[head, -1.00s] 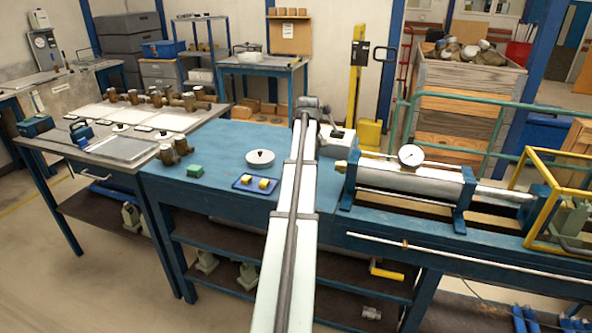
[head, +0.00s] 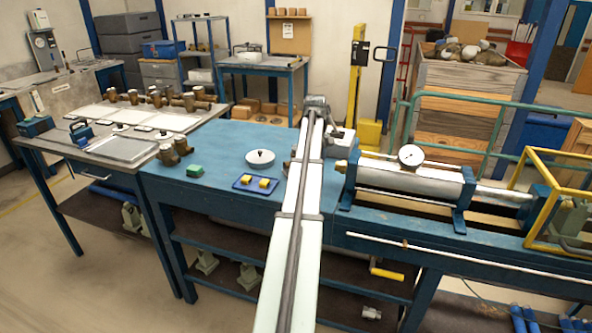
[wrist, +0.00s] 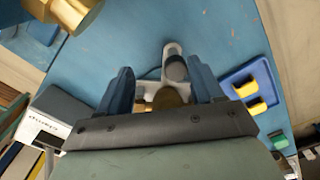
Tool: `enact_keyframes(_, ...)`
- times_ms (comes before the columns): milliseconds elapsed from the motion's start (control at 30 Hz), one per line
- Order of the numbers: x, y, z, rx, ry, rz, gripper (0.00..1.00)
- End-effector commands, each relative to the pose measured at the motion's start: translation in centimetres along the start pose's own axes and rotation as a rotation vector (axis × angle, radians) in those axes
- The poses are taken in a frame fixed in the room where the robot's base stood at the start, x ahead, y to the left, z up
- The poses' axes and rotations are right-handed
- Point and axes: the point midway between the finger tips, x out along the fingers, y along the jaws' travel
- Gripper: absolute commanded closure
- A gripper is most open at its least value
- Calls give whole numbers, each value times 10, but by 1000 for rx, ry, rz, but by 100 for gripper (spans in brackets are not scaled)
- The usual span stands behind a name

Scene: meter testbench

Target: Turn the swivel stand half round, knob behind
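What looks like the swivel stand (wrist: 172,50) is in the wrist view, a pale grey piece on the blue bench top with a dark round knob (wrist: 176,70) on its arm. The knob side points to the top of the picture. A brass round part (wrist: 166,98) sits lower, between the fingers. My gripper (wrist: 162,82) is open, with one blue finger on each side of the stand and visible gaps. The palm hides the stand's lower part. In the head view my arm hides most of the stand, and the fingers cannot be made out.
A blue tray (head: 238,182) with yellow pieces, a green block (head: 194,171) and a white round dish (head: 260,160) lie left of my arm. A white-grey box (head: 339,143) and the steel cylinder (head: 412,182) with its gauge stand to the right.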

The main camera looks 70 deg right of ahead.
Motion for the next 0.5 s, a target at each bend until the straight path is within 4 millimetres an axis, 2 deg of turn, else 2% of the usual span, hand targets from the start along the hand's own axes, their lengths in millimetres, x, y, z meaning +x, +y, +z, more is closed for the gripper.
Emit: enact_keyframes(500, 0, 14, 0, 1, 0, 0, 34)
